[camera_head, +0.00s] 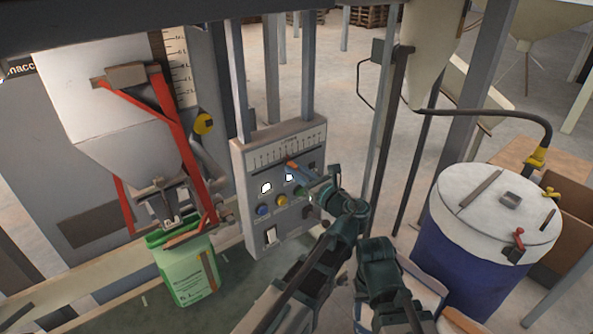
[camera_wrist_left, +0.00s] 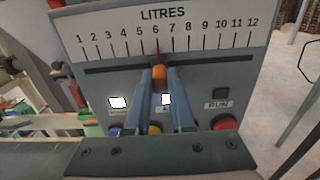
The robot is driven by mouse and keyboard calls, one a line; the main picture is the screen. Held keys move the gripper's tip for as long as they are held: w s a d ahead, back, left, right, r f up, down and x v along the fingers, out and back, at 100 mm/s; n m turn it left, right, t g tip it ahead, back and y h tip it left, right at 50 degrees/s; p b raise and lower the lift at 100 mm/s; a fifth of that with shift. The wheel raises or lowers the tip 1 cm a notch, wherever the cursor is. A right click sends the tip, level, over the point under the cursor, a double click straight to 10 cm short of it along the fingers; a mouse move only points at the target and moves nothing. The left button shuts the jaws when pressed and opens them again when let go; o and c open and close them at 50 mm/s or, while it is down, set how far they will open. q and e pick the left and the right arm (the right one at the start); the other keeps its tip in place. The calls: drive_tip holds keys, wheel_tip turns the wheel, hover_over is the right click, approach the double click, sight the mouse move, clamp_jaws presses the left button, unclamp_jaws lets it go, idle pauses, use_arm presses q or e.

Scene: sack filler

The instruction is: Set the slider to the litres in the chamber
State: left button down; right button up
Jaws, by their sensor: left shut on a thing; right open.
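The slider's orange knob (camera_wrist_left: 159,76) sits in the slot under the LITRES scale (camera_wrist_left: 165,30), its thin red pointer at about the 6 mark. My left gripper (camera_wrist_left: 168,80) is shut on the knob, its blue fingers on either side. In the head view this gripper (camera_head: 300,171) is at the grey control panel (camera_head: 245,165). The chamber (camera_head: 95,75) is a pale hopper at the left, with a litre gauge (camera_head: 177,62) beside it. The gauge's top is cut off and I cannot read a level. My right gripper is not visible; only part of that arm shows.
Below the slot are lit white windows, blue, yellow and green buttons, and a red RUN button (camera_wrist_left: 224,122). A blue drum (camera_head: 470,250) with a white lid stands at the right.

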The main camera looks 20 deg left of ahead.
sight(275, 167)
use_arm(q)
drive_tip(key=s+a, duration=0.2)
drive_tip(key=s, duration=0.1)
drive_tip(key=shift+s+a, duration=0.2)
drive_tip(key=shift+a, duration=0.05)
drive_tip(key=shift+w, duration=0.1)
drive_tip(key=c, duration=0.8)
unclamp_jaws()
drive_tip(key=shift+o, duration=0.2)
drive_tip(key=shift+d, duration=0.1)
